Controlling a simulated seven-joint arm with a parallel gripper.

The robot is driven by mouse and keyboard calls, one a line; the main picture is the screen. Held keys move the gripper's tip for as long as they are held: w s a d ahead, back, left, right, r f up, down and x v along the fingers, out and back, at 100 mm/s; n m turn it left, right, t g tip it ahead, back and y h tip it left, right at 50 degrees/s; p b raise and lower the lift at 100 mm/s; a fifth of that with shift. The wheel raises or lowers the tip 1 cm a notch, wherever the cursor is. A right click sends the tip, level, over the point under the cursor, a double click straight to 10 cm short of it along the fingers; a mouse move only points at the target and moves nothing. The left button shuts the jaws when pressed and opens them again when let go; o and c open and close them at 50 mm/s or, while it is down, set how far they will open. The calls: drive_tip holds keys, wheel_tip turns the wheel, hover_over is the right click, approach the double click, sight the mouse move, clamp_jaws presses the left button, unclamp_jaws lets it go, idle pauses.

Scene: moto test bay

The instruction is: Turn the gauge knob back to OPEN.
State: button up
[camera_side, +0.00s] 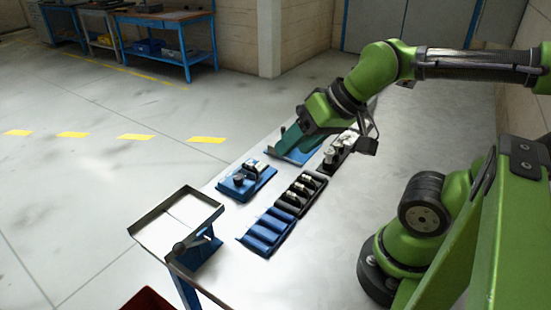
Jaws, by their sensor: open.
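A small blue fixture (262,182) stands on the table left of my gripper. A dark round knob (238,180) sits on its near left part, and a black and silver piece is behind it. This looks like the gauge knob, but its markings and setting are too small to read. My gripper (288,146) is open, tilted down to the left, over a blue plate (300,158) at the far side of the table. It is apart from the knob. The gap between its fingers is hard to make out from here.
A black rack (318,183) with silver parts and an empty blue grooved rack (266,232) lie nearer. A shallow tray (165,232) stands at the table's left corner, with a lever (192,243) on a blue stand beside it.

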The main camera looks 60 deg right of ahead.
drive_tip(key=w+d+f+n+g, duration=0.2)
drive_tip(key=w+g, duration=0.1)
drive_tip(key=w, duration=0.5)
drive_tip(key=n+g+h, duration=0.2)
drive_tip(key=n+g, duration=0.2)
drive_tip(key=n, duration=0.9)
hover_over(238, 176)
drive_tip(key=f, duration=0.2)
wheel_tip(238, 176, down, 16)
drive_tip(key=shift+a, duration=0.1)
drive_tip(key=c, duration=1.1)
drive_tip(key=shift+o, duration=0.2)
